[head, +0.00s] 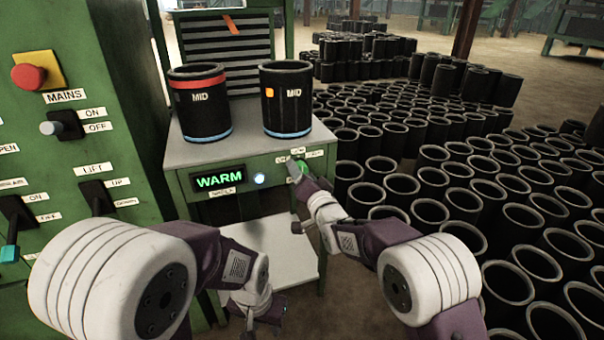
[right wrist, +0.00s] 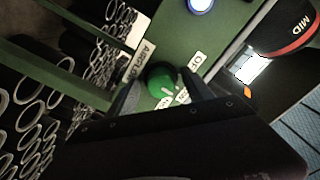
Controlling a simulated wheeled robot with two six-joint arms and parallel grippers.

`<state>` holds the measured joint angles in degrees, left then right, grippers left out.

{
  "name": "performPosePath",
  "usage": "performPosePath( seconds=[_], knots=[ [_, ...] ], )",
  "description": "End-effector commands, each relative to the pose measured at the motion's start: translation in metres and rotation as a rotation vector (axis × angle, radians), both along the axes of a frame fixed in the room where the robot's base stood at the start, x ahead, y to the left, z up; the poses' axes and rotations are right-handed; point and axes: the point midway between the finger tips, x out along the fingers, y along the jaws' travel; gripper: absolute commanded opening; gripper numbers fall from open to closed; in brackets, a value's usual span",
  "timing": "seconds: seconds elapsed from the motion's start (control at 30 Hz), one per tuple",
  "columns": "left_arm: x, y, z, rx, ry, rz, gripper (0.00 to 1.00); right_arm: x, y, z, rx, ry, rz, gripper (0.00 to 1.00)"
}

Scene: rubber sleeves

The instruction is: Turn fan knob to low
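The fan knob (right wrist: 163,78) is a round green knob on the green front panel of the bench. In the head view the knob (head: 301,168) is partly covered by my right gripper (head: 297,172). In the right wrist view the two dark fingers of my right gripper (right wrist: 166,92) stand apart, one on each side of the knob. An OFF label (right wrist: 197,61) sits beside the knob; nearer labels are partly hidden, and the setting is unclear. My left gripper (head: 262,312) hangs low before the lower shelf; its fingers are too unclear to judge.
The bench (head: 250,150) carries two black MID sleeves, one with a red band (head: 200,103) and one with an orange mark (head: 286,98). A lit WARM display (head: 219,180) and a glowing button (head: 259,179) are left of the knob. Many sleeves (head: 455,200) fill the floor at right.

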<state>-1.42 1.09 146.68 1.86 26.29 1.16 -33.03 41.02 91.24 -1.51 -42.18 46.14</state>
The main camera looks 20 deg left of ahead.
Motion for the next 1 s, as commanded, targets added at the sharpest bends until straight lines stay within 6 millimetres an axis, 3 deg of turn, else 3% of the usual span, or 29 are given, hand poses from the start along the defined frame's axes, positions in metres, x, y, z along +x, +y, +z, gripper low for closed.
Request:
performPosePath(
  seconds=[0.37,0.57,0.7,0.8,1.0],
  knots=[
    [0.0,0.0,0.004,0.0,0.0,0.0,0.36,-0.007,-0.005,0.003,0.001,-0.001,0.0,0.59],
    [0.0,0.0,0.017,0.0,0.0,0.0,0.36,-0.036,-0.024,0.004,-0.001,0.001,0.0,0.59],
    [0.0,0.0,0.013,0.0,0.0,0.0,0.36,-0.058,-0.04,0.0,0.0,0.0,0.0,0.59],
    [0.0,0.0,-0.002,0.0,0.0,0.0,0.36,-0.069,-0.046,-0.003,0.002,-0.002,0.0,0.59],
    [0.0,0.0,-0.004,0.0,0.0,0.0,0.36,-0.076,-0.051,-0.001,0.0,0.0,0.0,0.59]
  ],
)
